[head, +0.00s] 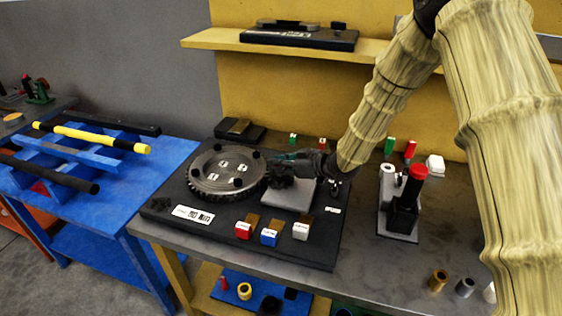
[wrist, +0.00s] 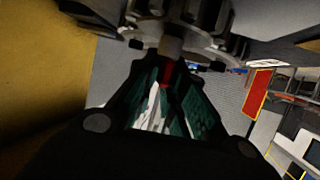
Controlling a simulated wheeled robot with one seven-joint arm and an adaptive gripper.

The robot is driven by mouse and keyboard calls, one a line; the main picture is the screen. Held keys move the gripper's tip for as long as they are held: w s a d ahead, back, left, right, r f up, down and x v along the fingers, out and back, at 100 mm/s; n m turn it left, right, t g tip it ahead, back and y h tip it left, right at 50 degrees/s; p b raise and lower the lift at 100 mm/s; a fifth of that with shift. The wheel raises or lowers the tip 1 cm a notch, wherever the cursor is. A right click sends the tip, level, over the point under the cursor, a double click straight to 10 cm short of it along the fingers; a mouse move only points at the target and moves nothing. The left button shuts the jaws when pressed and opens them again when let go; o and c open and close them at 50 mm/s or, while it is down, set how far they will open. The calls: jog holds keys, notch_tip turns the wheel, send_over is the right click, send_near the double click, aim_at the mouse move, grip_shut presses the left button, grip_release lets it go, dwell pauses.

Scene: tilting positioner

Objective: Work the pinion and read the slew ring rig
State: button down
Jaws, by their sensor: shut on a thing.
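The slew ring (head: 228,170) is a grey toothed ring with black knobs and small white labels, lying on a black base plate (head: 225,235). A dark toothed pinion (head: 279,174) sits at the ring's right edge; my gripper partly hides where they meet. My gripper (head: 284,158) reaches in from the right, low over the pinion. In the wrist view my gripper (wrist: 172,75) has its dark green fingers closed around a narrow brownish-red upright part (wrist: 173,48), seemingly the pinion's shaft. Beyond it shows a grey disc, partly hidden. A white printed label (head: 193,215) lies on the plate's front left.
Red (head: 243,230), blue (head: 269,237) and white (head: 301,231) tagged blocks stand along the plate's front. A black stand with a red top (head: 417,172) is to the right. A yellow shelf (head: 300,47) hangs behind; a blue table (head: 75,210) is left.

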jog(key=shift+n+g+y+p, duration=0.6)
jog(key=shift+n+g+p, duration=0.25)
jog(key=shift+n+g, duration=0.15)
jog(key=shift+f+n+g, duration=0.1)
jog(key=shift+n+g, duration=0.3)
jog(key=shift+g, duration=0.1)
jog(key=c, duration=1.5)
grip_release()
jog(key=shift+f, duration=0.1)
jog(key=v, duration=1.2)
